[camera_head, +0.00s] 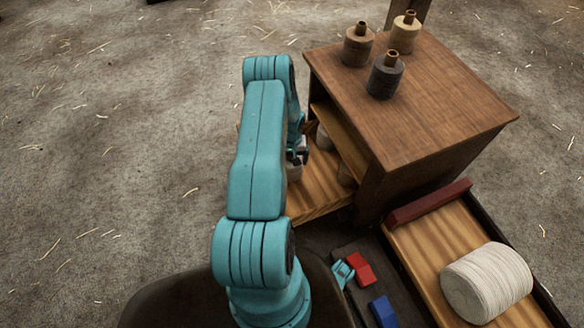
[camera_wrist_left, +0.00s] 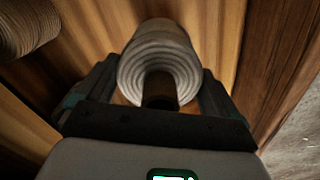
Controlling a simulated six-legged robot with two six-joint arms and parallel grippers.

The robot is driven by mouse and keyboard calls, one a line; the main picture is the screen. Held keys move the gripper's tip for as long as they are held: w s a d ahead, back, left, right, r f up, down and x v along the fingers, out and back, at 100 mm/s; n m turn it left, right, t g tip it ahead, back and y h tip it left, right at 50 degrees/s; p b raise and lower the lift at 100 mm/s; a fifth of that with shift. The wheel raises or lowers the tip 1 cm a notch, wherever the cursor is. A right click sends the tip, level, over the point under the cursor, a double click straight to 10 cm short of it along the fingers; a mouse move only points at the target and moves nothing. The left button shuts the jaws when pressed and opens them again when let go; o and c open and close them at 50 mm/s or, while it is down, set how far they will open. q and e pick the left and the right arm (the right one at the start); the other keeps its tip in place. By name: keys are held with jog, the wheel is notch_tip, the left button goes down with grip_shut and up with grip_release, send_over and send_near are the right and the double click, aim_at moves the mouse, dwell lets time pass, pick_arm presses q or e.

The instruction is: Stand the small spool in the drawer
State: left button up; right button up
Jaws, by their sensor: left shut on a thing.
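The small spool (camera_wrist_left: 157,50), wound with pale thread around a dark core, is between the fingers of my left gripper (camera_wrist_left: 155,92) in the left wrist view. The gripper is shut on it, and its core end points toward the camera. In the head view my left gripper (camera_head: 298,156) is low over the open wooden drawer (camera_head: 318,199), partly hidden by my arm. I cannot tell whether the spool touches the drawer floor. My right gripper is not in view.
The cabinet (camera_head: 420,100) carries several spools on top. A tray with a large white spool (camera_head: 487,284) and red and blue blocks are at lower right.

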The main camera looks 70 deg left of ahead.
pick_arm(q)
jog(key=shift+f+b, duration=0.8)
jog(key=shift+f, duration=1.4)
jog(key=shift+f, duration=0.15)
jog(key=o, duration=0.9)
jog(key=shift+r, duration=0.4)
notch_tip(320, 180, up, 12)
jog(key=p, duration=0.5)
jog(key=shift+f, duration=0.25)
